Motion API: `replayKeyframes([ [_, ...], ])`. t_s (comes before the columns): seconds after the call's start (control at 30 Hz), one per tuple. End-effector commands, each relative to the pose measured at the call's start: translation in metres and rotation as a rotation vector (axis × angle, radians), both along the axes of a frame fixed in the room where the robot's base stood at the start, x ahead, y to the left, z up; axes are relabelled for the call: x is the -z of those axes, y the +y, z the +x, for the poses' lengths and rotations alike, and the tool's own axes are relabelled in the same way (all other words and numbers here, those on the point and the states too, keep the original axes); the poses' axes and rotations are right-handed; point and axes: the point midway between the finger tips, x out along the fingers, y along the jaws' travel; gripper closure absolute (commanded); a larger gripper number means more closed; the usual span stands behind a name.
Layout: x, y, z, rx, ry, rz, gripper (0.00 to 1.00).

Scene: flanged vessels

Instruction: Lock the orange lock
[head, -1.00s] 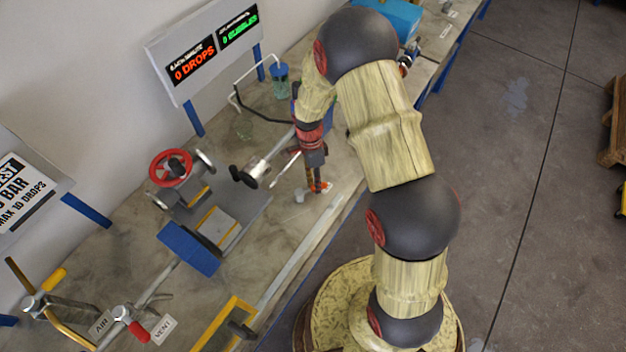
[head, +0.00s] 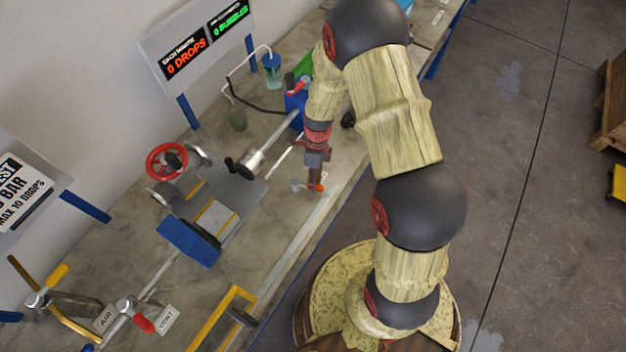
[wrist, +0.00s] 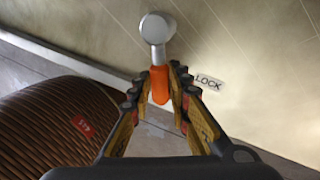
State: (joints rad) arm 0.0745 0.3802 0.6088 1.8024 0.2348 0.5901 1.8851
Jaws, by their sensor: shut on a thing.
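The orange lock has an orange handle (wrist: 160,84) and a round grey metal head (wrist: 157,27) in the wrist view. The handle lies between the fingertips of my gripper (wrist: 162,80), which is shut on it. A small LOCK label (wrist: 209,80) lies on the bench just right of the handle. In the head view my gripper (head: 315,178) is low over the bench near its front edge, with a bit of the orange handle (head: 318,188) at its tips. The fingers partly hide the handle there.
A clamp rig with a red handwheel (head: 166,161) and a blue block (head: 188,242) stands left of my gripper. Red and yellow valve handles are at the lower left. A sign board (head: 195,50) reads 0 drops and 0 bubbles. A metal rail (head: 290,245) runs along the bench front.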

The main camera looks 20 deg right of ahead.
Motion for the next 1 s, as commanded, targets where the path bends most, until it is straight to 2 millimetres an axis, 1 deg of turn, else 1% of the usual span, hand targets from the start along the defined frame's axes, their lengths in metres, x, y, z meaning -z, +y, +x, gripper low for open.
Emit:
replayKeyframes([
  [0.4,-0.0003,0.0008,-0.0001,0.014,0.001,0.001,1.0],
  [0.43,-0.0003,0.0009,-0.0002,0.014,0.001,0.001,0.81],
  [0.77,-0.0002,0.0005,-0.0004,0.01,0.001,0.001,0.63],
  [1.0,-0.0001,0.0004,-0.0003,0.009,0.001,0.0,0.63],
])
